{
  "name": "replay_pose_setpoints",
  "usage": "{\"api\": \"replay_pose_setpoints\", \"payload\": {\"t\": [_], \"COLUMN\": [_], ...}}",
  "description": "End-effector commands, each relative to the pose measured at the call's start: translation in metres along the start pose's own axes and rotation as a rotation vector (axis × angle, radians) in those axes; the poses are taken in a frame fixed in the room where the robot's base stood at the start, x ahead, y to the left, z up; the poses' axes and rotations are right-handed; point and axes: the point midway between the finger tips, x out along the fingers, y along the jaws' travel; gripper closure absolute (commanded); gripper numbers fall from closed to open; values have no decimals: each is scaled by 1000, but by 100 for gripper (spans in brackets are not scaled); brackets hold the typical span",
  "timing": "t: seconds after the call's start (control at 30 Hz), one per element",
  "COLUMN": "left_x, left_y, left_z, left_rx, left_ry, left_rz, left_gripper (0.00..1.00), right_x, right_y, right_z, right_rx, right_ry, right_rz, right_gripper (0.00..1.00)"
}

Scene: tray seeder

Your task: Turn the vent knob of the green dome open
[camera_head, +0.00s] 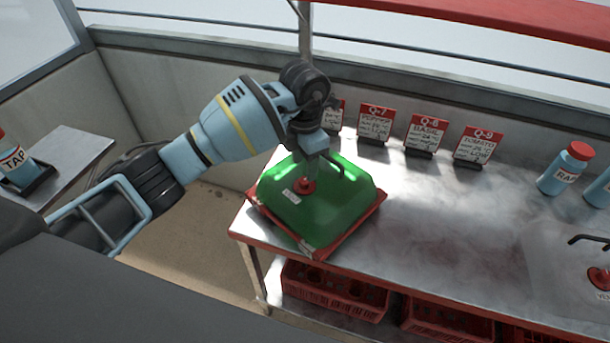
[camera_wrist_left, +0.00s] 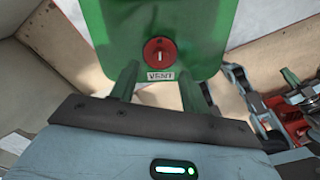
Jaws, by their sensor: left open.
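The green dome (camera_head: 335,215) sits in a red tray (camera_head: 345,245) at the left end of the metal bench. Its round red vent knob (camera_head: 305,186) is on top, beside a small white label. In the left wrist view the knob (camera_wrist_left: 160,53) shows a pale mark that stands upright in the picture, with a "VENT" label (camera_wrist_left: 161,76) below it. My left gripper (camera_head: 313,170) is over the dome, close to the knob. In the left wrist view its two fingers (camera_wrist_left: 158,76) are apart and empty, with the knob beyond their tips. I cannot tell if they touch the dome.
Red-topped sign cards (camera_head: 425,134) stand along the back of the bench (camera_head: 430,220). A blue bottle (camera_head: 566,168) stands at right, and another red knob (camera_head: 599,278) shows at the right edge. Red crates (camera_head: 335,292) are below. A side table (camera_head: 70,160) is at left.

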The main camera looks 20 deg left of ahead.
Motion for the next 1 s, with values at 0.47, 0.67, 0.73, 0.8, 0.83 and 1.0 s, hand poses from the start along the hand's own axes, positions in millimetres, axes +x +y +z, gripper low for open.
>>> {"api": "replay_pose_setpoints", "payload": {"t": [0.47, 0.67, 0.73, 0.8, 0.83, 1.0], "left_x": [50, 50, 50, 50, 50, 50], "left_y": [0, 0, 0, 0, 0, 0], "left_z": [0, 0, 0, 0, 0, 0], "left_rx": [-1, -1, -1, -1, -1, 0], "left_ry": [-1, -1, -1, -1, -2, -2], "left_rz": [-1, -1, -1, -1, -1, -1], "left_gripper": [54, 54, 56, 65, 69, 92], "right_x": [1, 1, 1, 1, 1, 1], "right_y": [-1, -3, -4, -4, -4, -3], "right_z": [1, 0, 0, 0, 0, 0], "right_rx": [7, 15, 16, 16, 16, 15], "right_ry": [-2, 0, 0, 0, 0, 0], "right_rz": [1, 1, 1, 1, 1, 1], "right_gripper": [100, 100, 100, 100, 100, 100]}}
